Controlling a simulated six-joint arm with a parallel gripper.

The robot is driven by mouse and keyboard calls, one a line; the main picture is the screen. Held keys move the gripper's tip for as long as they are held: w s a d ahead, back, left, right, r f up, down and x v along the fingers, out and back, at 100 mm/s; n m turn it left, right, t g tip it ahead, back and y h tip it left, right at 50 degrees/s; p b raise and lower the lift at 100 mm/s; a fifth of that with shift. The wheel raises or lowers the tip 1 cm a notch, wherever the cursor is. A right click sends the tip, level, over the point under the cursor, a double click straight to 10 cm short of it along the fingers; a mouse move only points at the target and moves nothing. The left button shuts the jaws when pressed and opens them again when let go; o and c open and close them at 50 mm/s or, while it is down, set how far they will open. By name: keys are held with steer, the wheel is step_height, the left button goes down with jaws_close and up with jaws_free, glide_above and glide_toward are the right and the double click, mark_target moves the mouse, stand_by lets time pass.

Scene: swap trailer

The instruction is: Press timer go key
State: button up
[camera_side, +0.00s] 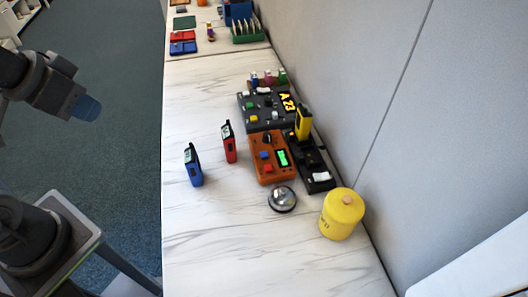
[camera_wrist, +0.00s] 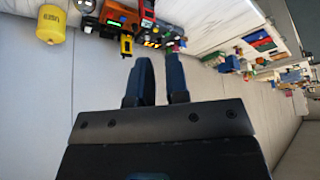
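An orange box with a green lit display (camera_side: 283,157), most likely the timer, stands on the marble-look counter. It has a black knob (camera_side: 267,138), a small blue key (camera_side: 264,155) and a red key (camera_side: 267,169); I cannot read any labels. The orange box also shows in the wrist view (camera_wrist: 118,16), upside down and partly cut off. My gripper (camera_side: 86,107) is at the upper left in the side view, off the counter and far from the box. In the wrist view my gripper (camera_wrist: 161,62) has its two blue fingers apart with nothing between them.
A red radio (camera_side: 229,142) and a blue radio (camera_side: 193,166) stand left of the box. A black charger (camera_side: 318,178) holding a yellow radio (camera_side: 304,122), a grey panel (camera_side: 262,110), a silver bell (camera_side: 282,199) and a yellow canister (camera_side: 342,214) surround it. The counter's left side is clear.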

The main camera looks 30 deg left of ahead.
jaws_close()
stand_by(1.2)
steer(key=w+d+f+n+t+h, duration=0.1)
steer(key=w+d+n, duration=0.25)
steer(key=w, duration=0.25)
steer(key=w+d+f+n+h, duration=0.1)
steer(key=w+d+f+n, duration=0.15)
steer(key=w+n, duration=0.3)
steer(key=w+d+n+t+h, duration=0.1)
steer(key=w+d+n, duration=0.25)
steer(key=w, duration=0.35)
steer(key=w+d+f+n, duration=0.3)
steer(key=w+f+n, duration=0.2)
steer(key=f+n, duration=0.1)
steer(key=w+d+f+n+t+y, duration=0.1)
steer(key=w+d+f+n, duration=0.3)
steer(key=f, duration=0.4)
steer(key=w+n, duration=0.1)
steer(key=n, duration=0.1)
steer(key=shift+f+n+y, duration=0.3)
steer(key=shift+f+n, duration=0.05)
steer(key=shift+f, duration=0.05)
